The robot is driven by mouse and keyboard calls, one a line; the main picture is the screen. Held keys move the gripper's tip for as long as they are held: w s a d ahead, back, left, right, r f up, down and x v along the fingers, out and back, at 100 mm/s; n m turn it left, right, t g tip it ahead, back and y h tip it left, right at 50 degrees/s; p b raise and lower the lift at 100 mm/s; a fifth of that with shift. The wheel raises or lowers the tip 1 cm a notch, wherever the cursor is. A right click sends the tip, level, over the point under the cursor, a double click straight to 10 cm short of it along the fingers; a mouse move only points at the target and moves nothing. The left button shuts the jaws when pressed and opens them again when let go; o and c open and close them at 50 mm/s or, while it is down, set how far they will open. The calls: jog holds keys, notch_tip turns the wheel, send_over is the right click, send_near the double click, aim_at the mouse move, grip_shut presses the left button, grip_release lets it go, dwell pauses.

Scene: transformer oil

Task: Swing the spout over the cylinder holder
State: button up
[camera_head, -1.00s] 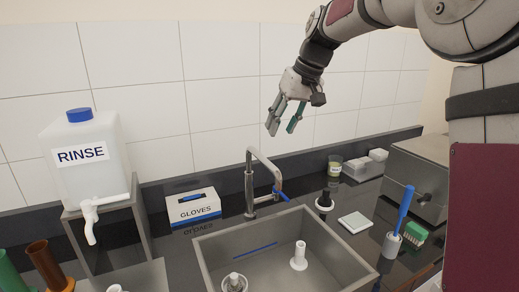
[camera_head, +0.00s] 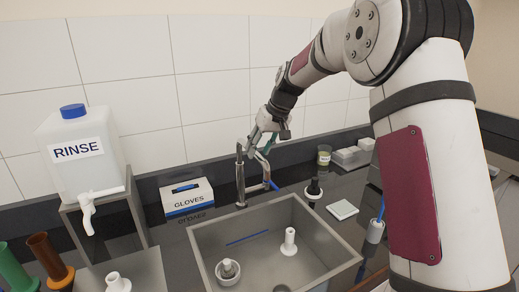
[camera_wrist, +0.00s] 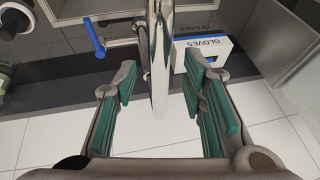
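The metal tap (camera_head: 240,182) stands behind the sink, its bent spout (camera_head: 261,164) reaching right and forward. My gripper (camera_head: 261,145) is at the top of the spout. In the wrist view, the spout (camera_wrist: 161,62) runs between the green-padded fingers of my gripper (camera_wrist: 162,78). The fingers are open, with a gap on both sides of the spout. Two white fittings are in the sink: an upright post on a flange (camera_head: 289,243) and a round cup-like one (camera_head: 228,271). I cannot tell which is the cylinder holder. The spout end is partly hidden.
The tap's blue lever (camera_head: 274,186) is near the spout. The grey sink (camera_head: 205,237) is in front. A gloves box (camera_head: 187,199) stands to the left, with the rinse jug (camera_head: 78,155) beyond. A dark-topped white item (camera_head: 313,190) and a white pad (camera_head: 342,209) are to the right.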

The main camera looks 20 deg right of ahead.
jog(key=shift+w+a+f, duration=0.15)
jog(key=shift+w+f, duration=0.05)
jog(key=shift+f, duration=0.35)
grip_shut()
jog(key=w+a+m+t+h, duration=0.1)
jog(key=a+m+h, duration=0.2)
jog(key=a+m, duration=0.4)
jog(key=shift+a+m+b, duration=0.35)
jog(key=shift+a+m, duration=0.05)
jog(key=shift+a, duration=1.05)
